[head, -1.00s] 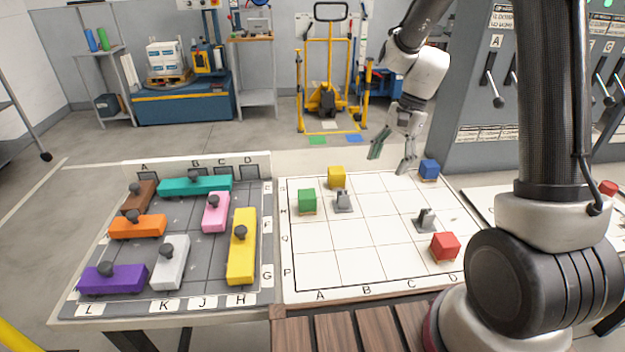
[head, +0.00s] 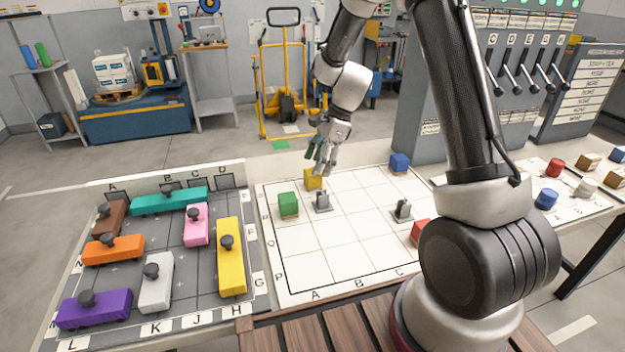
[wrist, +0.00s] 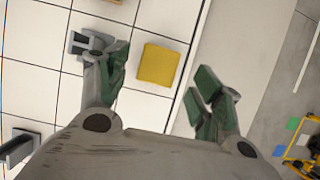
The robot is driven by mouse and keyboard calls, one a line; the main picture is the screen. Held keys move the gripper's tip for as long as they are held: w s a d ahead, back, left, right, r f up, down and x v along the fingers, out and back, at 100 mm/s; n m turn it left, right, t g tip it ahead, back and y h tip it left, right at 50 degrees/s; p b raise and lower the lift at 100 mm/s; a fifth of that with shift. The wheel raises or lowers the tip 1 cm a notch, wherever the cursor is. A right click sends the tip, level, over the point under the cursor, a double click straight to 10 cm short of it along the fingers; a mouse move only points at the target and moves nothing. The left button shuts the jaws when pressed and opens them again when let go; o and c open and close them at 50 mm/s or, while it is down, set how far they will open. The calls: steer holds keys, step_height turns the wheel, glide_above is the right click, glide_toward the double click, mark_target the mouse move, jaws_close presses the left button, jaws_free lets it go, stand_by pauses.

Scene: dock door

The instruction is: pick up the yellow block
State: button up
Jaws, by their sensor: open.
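The yellow block (head: 313,179) sits on the white gridded board (head: 345,235) near its back left edge. In the wrist view the yellow block (wrist: 158,65) lies flat on a board cell, ahead of and between the two fingers. My gripper (head: 318,166) is over the back of the board, at the yellow block in the head view. In the wrist view my gripper (wrist: 160,88) is open and empty, its green-padded fingers on either side. The exact height above the block is hard to tell.
A green block (head: 288,204) and a grey fixture (head: 322,201) stand close to the yellow block. Another grey fixture (head: 402,210), a blue block (head: 399,163) and a partly hidden red block (head: 420,232) are on the board. A dark tray (head: 190,250) with coloured knobbed pieces lies left.

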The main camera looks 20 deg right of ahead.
mark_target(313, 179)
steer(key=x, duration=0.3)
steer(key=shift+s+a+f, duration=0.15)
steer(key=shift+a+f, duration=0.1)
steer(key=shift+c, duration=0.2)
steer(key=c, duration=1.1)
